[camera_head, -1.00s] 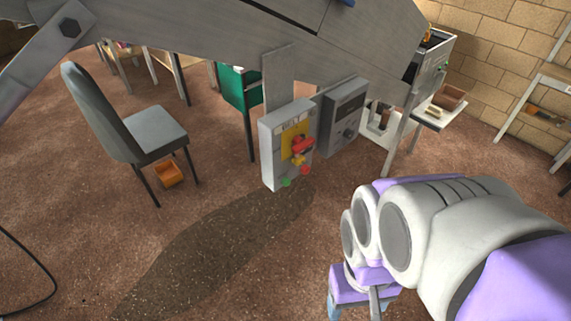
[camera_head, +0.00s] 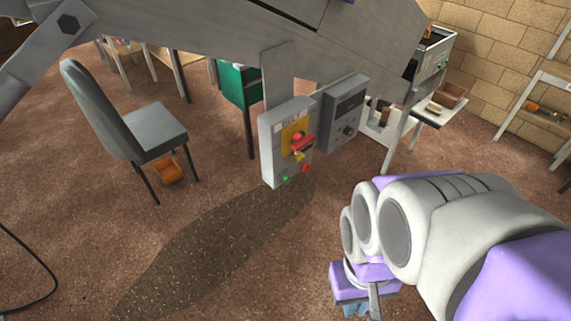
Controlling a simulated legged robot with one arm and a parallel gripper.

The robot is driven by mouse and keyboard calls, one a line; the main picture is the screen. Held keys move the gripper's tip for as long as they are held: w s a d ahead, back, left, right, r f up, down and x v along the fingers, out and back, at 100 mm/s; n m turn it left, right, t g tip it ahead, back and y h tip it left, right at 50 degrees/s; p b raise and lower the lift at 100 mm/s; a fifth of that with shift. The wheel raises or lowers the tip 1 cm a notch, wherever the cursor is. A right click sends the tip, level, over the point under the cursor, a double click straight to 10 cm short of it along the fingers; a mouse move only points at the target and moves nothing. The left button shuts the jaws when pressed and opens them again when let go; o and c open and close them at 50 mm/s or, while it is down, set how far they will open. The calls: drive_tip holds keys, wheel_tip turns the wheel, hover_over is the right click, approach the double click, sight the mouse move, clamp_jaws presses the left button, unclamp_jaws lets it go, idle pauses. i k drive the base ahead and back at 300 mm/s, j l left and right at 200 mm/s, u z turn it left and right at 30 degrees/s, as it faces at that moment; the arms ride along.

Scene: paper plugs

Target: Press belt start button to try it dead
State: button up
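At the box's lower edge are a green button (camera_head: 286,180) and a red button (camera_head: 305,168). My gripper (camera_head: 356,309) is at the bottom, below and right of the box, well apart from it. Its blue finger parts are partly hidden by my purple and white arm and cut by the picture edge, so its opening is unclear.
A second grey box with a dark panel (camera_head: 350,105) hangs right of the belt box. The conveyor frame (camera_head: 200,35) crosses above. A grey chair (camera_head: 150,127) and an orange bin (camera_head: 168,171) stand left. The floor (camera_head: 225,245) before the box is clear, with a dark patch.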

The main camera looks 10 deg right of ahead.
sight(286, 180)
drive_tip(key=z, duration=1.75)
drive_tip(key=k+j, duration=0.25)
drive_tip(key=j, duration=0.15)
drive_tip(key=k+j, duration=0.5)
drive_tip(key=j, duration=0.25)
drive_tip(key=k+j, duration=0.25)
drive_tip(key=j, duration=0.15)
